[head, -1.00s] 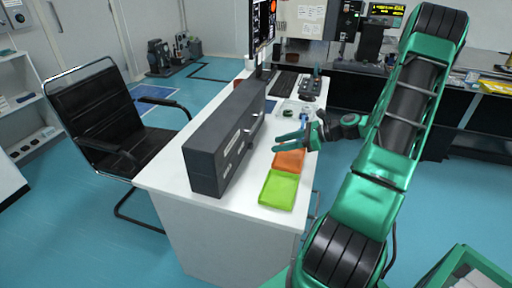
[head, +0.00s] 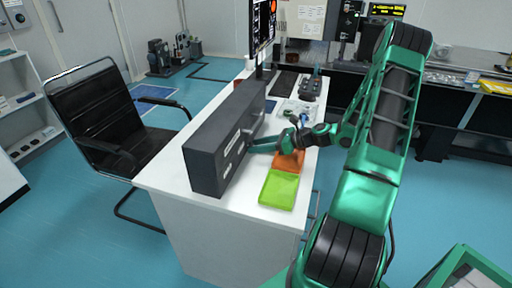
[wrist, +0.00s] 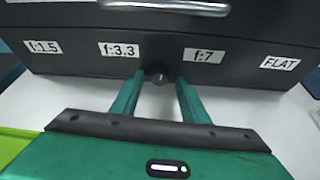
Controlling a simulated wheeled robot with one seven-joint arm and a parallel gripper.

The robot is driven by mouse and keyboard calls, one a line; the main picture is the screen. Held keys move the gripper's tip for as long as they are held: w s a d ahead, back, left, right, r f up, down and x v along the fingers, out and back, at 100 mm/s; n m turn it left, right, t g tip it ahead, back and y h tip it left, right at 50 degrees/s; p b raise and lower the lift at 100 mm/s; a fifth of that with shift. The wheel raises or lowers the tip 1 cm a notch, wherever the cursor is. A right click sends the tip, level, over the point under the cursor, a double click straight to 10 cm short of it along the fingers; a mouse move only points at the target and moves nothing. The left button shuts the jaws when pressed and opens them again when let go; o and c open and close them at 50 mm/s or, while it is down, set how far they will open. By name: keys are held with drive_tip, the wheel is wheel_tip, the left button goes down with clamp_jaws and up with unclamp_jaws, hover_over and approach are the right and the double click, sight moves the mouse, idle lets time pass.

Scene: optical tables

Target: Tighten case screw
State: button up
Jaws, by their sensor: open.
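The dark grey case (head: 215,155) stands on the white table in the head view. In the wrist view its face (wrist: 75,70) carries a silver handle and labels reading f:1.5, f:3.3, f:7 and FLAT. A small dark screw knob (wrist: 158,77) sits low on that face, between the f:3.3 and f:7 labels. My gripper (wrist: 157,84) is open, with one green finger on each side of the knob. I cannot tell whether the fingers touch it. In the head view my gripper (head: 255,147) reaches the case's right-hand face, and the knob cannot be made out there.
An orange tray (head: 288,160) lies under my gripper, and a lime green tray (head: 278,190) lies nearer on the white table (head: 190,205). A keyboard (head: 284,83) and a dark device (head: 310,88) are at the back. A black chair (head: 100,115) stands left.

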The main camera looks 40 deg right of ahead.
drive_tip(key=shift+w+a, duration=0.1)
clamp_jaws()
drive_tip(key=shift+n+t+h, duration=0.4)
drive_tip(key=shift+n+h, duration=0.2)
drive_tip(key=shift+n, duration=0.4)
unclamp_jaws()
drive_tip(key=v, duration=1)
drive_tip(key=shift+s, duration=0.35)
